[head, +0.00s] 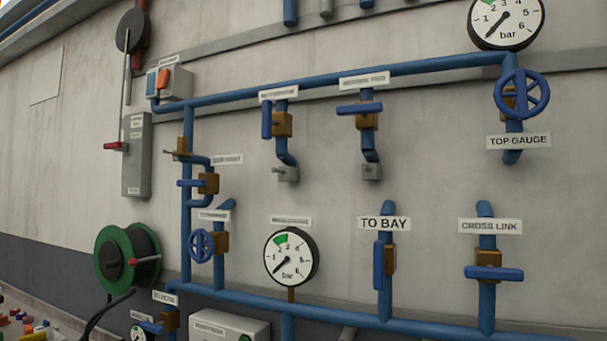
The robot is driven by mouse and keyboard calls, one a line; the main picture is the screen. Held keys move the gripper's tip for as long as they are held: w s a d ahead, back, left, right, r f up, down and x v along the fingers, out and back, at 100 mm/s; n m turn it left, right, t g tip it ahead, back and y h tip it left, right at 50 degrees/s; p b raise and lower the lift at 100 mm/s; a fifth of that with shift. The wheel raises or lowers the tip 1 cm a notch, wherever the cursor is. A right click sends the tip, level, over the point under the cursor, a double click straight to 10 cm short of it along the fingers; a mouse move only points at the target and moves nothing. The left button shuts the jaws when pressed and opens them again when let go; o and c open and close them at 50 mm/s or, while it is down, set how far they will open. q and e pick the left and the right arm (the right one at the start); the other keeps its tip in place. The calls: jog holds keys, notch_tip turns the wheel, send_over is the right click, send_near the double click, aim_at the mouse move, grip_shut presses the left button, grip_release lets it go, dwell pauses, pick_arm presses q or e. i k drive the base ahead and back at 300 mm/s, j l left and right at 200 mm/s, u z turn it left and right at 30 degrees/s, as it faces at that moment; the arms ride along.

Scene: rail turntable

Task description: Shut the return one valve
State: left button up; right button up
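No label that I can read clearly says return one; several labels are too blurred to read. An upper blue lever valve (266,120) has its handle upright, along its pipe, under a blurred label (279,93). Another upper lever valve (360,108) has its handle level, across its pipe, under a blurred label (364,80). At the left, a small lever valve (190,183) has a level handle, and a blue handwheel valve (201,245) sits under a blurred label (214,215). Neither of my grippers is in view.
The TO BAY lever (379,265) is upright; the CROSS LINK lever (497,273) is level. A large handwheel (522,94) is by the TOP GAUGE label.

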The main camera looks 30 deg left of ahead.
aim_at(267, 121)
jog(key=u, duration=1.3)
